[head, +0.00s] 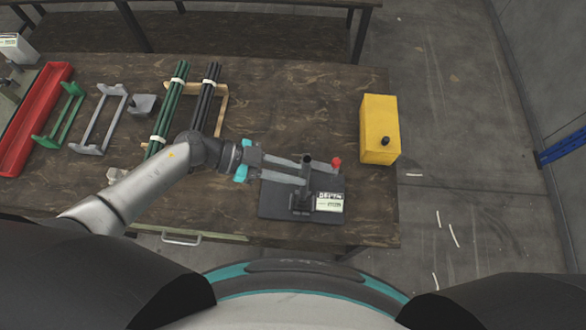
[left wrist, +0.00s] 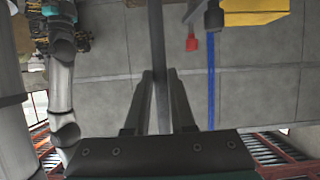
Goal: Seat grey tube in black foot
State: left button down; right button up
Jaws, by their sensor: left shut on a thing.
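My left gripper (head: 307,172) reaches in from the left over the press at the table's front right. It is shut on the grey tube (left wrist: 158,55), which shows dark and slim between the two fingers in the left wrist view. In the head view the tube's dark upper end (head: 307,159) rises at the fingertips. The press has a dark flat base (head: 275,206), a red knob (head: 336,162) and a labelled box (head: 329,202). A black upright part (head: 299,201), possibly the foot, stands below the fingertips. Whether the tube's lower end touches it is hidden. My right gripper is not in view.
A yellow box (head: 379,125) with a black knob stands right of the press. Green tubes (head: 168,105) and black tubes (head: 206,98) lie on a wooden rack to the left. Grey and green frames and a red tray (head: 35,120) lie farther left. Table behind the press is clear.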

pick_arm(q)
jog(key=shift+f+b, duration=1.25)
jog(key=shift+f, duration=0.55)
jog(key=c, duration=0.7)
grip_release()
jog(key=shift+a, duration=0.1)
jog(key=v, duration=1.5)
jog(key=shift+b, duration=0.4)
jog(key=shift+a, duration=0.15)
